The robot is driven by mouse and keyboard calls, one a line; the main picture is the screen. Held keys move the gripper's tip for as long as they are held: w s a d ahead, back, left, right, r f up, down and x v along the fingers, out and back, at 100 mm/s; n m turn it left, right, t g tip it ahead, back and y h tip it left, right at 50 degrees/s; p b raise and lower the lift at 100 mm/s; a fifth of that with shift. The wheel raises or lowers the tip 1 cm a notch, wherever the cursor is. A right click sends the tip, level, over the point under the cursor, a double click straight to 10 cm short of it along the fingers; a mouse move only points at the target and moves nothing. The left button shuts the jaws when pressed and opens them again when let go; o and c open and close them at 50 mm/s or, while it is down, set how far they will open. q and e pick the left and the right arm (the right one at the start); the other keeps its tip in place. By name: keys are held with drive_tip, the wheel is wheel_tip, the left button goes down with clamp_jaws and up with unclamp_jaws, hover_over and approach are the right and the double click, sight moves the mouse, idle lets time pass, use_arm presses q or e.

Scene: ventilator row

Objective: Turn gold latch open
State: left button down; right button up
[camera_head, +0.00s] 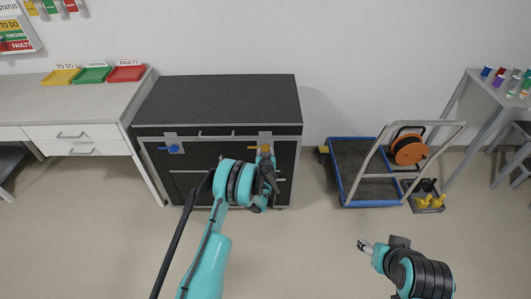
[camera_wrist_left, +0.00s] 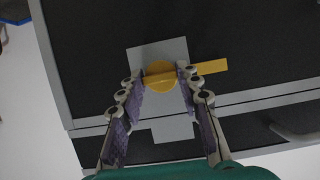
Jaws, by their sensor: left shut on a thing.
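The gold latch (camera_head: 265,148) is on the upper right front of the dark cabinet. In the left wrist view the gold latch (camera_wrist_left: 160,76) has a round knob on a grey plate, with a flat bar running out to the right. My left gripper (camera_head: 265,161) is in front of the latch in the head view. In the wrist view the left gripper's fingers (camera_wrist_left: 160,78) are closed on the knob, one on each side. My right gripper (camera_head: 365,246) is low at the right, away from the cabinet; its fingers are too small to read.
A blue latch (camera_head: 173,149) is on the cabinet's (camera_head: 217,100) upper left front. A counter (camera_head: 85,98) with coloured trays stands to the left. A blue-edged trolley (camera_head: 343,190) with an orange reel (camera_head: 408,149) stands to the right. The front floor is clear.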

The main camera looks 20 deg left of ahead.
idle(0.4)
use_arm(q)
drive_tip(key=c, duration=1)
unclamp_jaws()
drive_tip(key=shift+c, duration=0.2)
drive_tip(key=v, duration=0.7)
drive_tip(key=shift+s, duration=0.25)
